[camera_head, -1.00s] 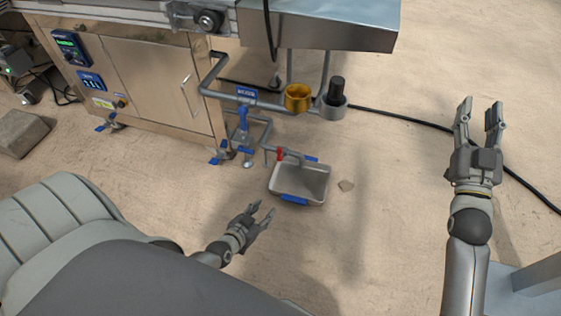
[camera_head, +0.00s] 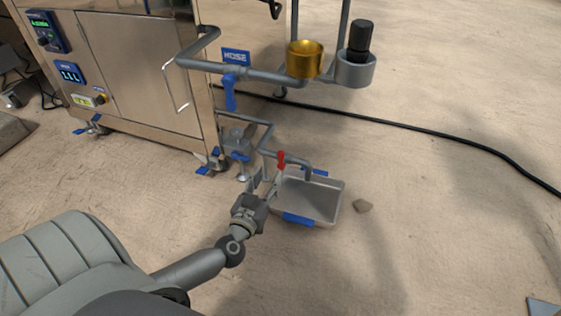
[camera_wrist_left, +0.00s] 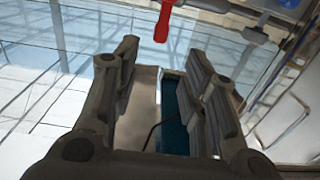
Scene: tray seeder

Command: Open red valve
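The red valve (camera_head: 281,159) is a small red handle on the grey pipe above the metal drip tray (camera_head: 330,215). It also shows at the top of the left wrist view (camera_wrist_left: 162,20), beyond the fingertips. My left gripper (camera_head: 262,180) is just below and left of the red valve in the head view. In the left wrist view its two fingers (camera_wrist_left: 160,65) stand apart with nothing between them, so it is open. The red handle appears clear of the fingers. My right gripper is out of view.
A blue valve handle (camera_head: 230,92) is on the pipe at upper left. A yellow cup (camera_head: 305,58) and a black-capped holder (camera_head: 360,42) stand above. The machine cabinet (camera_head: 150,85) is left.

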